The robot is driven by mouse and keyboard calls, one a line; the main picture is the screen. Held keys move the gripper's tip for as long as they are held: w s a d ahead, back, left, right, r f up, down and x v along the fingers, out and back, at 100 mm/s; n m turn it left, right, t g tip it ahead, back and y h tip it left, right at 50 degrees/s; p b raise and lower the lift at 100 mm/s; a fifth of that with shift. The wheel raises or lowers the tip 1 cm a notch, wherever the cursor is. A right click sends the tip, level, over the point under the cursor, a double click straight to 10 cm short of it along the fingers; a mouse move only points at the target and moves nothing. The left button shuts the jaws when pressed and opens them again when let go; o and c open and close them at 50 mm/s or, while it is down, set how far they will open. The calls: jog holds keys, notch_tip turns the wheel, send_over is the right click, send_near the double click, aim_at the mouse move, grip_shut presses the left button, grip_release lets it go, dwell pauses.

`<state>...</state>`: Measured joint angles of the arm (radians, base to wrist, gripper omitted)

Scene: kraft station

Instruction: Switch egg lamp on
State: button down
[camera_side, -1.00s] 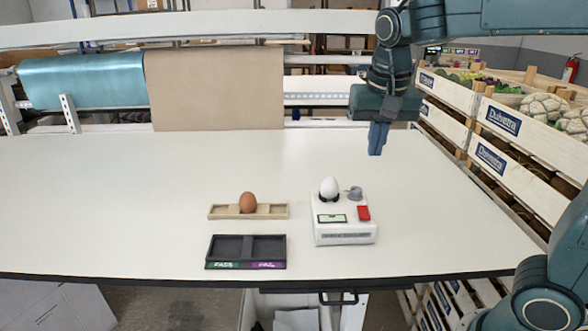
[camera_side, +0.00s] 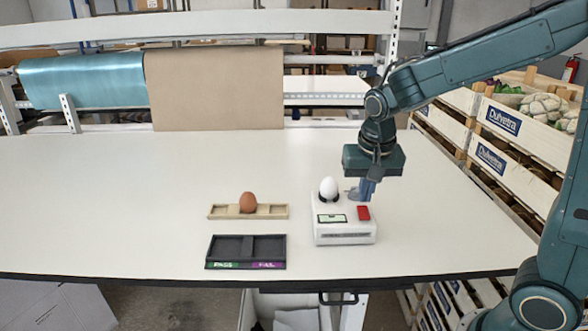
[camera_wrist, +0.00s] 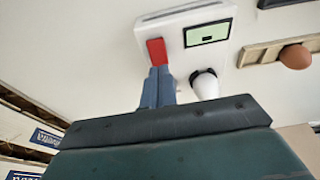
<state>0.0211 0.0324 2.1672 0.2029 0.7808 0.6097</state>
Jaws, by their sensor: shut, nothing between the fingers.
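The egg lamp (camera_side: 345,232) is a white box with a small screen (camera_side: 332,218) and a red button (camera_side: 363,213) on its top. A white egg (camera_side: 328,187) stands in a dark cup at its back left. In the wrist view the blue fingertips (camera_wrist: 158,72) lie just short of the red button (camera_wrist: 157,51). I cannot tell whether they touch the lamp. The lamp's screen (camera_wrist: 207,34) looks pale green.
A brown egg (camera_side: 248,202) sits in a wooden holder (camera_side: 275,211) left of the lamp. A black tray (camera_side: 246,264) marked PASS and FAIL lies in front of it. Vegetable crates (camera_side: 500,120) line the right side. The table's back and left are clear.

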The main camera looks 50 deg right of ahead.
jog(key=shift+w+d+f, duration=0.15)
jog(key=shift+f, duration=0.75)
jog(key=shift+w+d+f, duration=0.1)
jog(key=shift+f, duration=0.15)
jog(key=shift+g, duration=0.3)
jog(key=shift+s+a, duration=0.65)
jog(key=shift+r, duration=0.9)
notch_tip(320, 180, up, 12)
jog(key=s+a, duration=0.2)
